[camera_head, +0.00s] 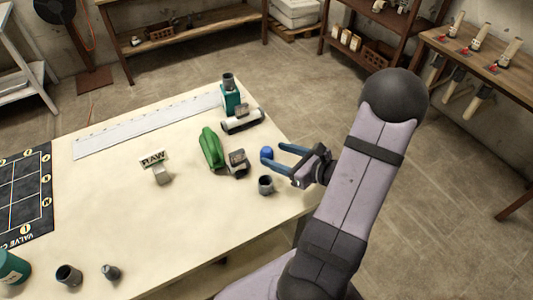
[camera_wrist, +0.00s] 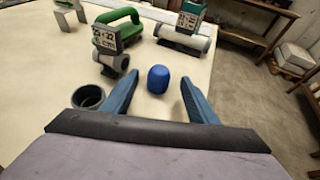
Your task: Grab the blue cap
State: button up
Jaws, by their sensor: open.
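The blue cap (camera_wrist: 158,79) stands on the table between the spread blue fingers of my gripper (camera_wrist: 158,98), a little beyond their tips in the wrist view. In the head view the cap (camera_head: 267,153) shows just left of the fingertips of my gripper (camera_head: 279,158). My gripper is open and empty, low over the table's right part. I cannot tell whether a finger touches the cap.
A grey ring-like pipe piece (camera_wrist: 88,97) stands close by my left finger. A grey fitting with a label (camera_head: 238,163), a green handled tool (camera_head: 211,148) and a white pipe (camera_head: 242,121) lie beyond. The table's right edge is near. The table's middle (camera_head: 110,210) is mostly clear.

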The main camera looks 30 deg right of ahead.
aim_at(270, 154)
jog(key=shift+p+x, duration=0.55)
jog(key=shift+x, duration=2.05)
jog(key=shift+s+f, duration=0.1)
jog(key=shift+f, duration=0.05)
jog(key=c, duration=1.1)
